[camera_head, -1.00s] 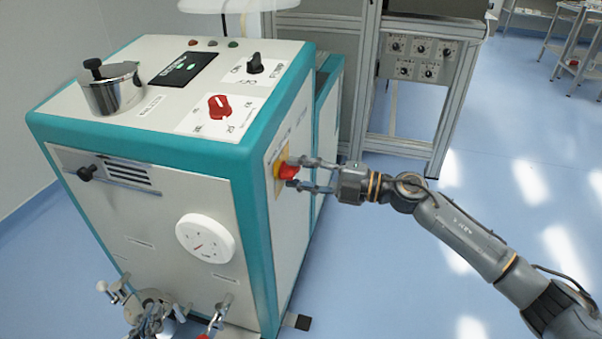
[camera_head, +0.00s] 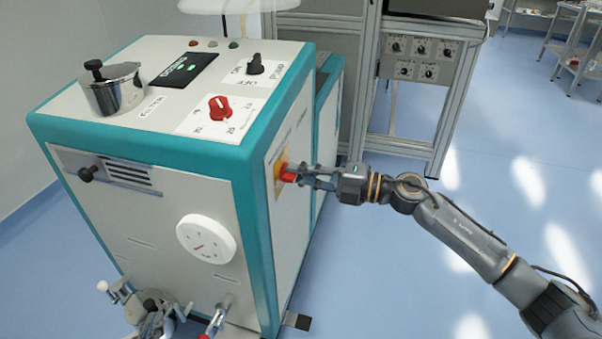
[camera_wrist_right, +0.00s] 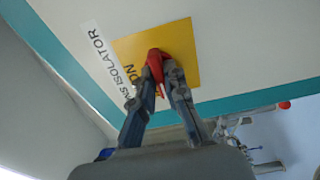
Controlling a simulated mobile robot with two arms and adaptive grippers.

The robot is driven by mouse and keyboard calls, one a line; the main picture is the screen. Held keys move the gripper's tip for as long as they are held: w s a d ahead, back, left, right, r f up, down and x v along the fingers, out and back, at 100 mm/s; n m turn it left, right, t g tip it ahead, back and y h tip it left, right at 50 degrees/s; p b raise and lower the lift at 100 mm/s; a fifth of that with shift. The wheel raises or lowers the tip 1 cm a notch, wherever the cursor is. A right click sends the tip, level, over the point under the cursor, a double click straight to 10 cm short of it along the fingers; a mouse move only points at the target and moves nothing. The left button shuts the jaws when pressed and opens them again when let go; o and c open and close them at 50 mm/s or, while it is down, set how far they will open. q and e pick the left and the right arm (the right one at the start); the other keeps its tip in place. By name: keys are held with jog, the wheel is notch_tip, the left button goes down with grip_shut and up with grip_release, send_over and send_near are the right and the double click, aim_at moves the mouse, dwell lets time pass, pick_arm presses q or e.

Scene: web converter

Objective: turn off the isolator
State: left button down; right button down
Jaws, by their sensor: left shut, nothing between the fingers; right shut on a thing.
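The isolator is a red rotary knob (camera_head: 287,175) on a yellow plate (camera_head: 278,188), on the right side face of the teal and white machine. In the right wrist view, the red knob (camera_wrist_right: 154,60) stands out from the yellow plate (camera_wrist_right: 180,38), beside a label reading "ISOLATOR" (camera_wrist_right: 104,56). "ON" is legible on the plate. My right gripper (camera_head: 298,174) reaches in from the right and is shut on the knob. Its fingers (camera_wrist_right: 164,80) grip both sides and partly hide the knob and plate. My left gripper is not in view.
The machine's top carries a red selector knob (camera_head: 220,107), a black pump knob (camera_head: 255,64) and a metal filter pot (camera_head: 112,88). A gauge (camera_head: 206,239) and pipe fittings (camera_head: 152,308) are on the front. A metal frame (camera_head: 410,147) stands behind.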

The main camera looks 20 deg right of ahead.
jog(key=c, duration=1.4)
grip_release()
jog(key=shift+d, duration=0.1)
jog(key=v, duration=1.2)
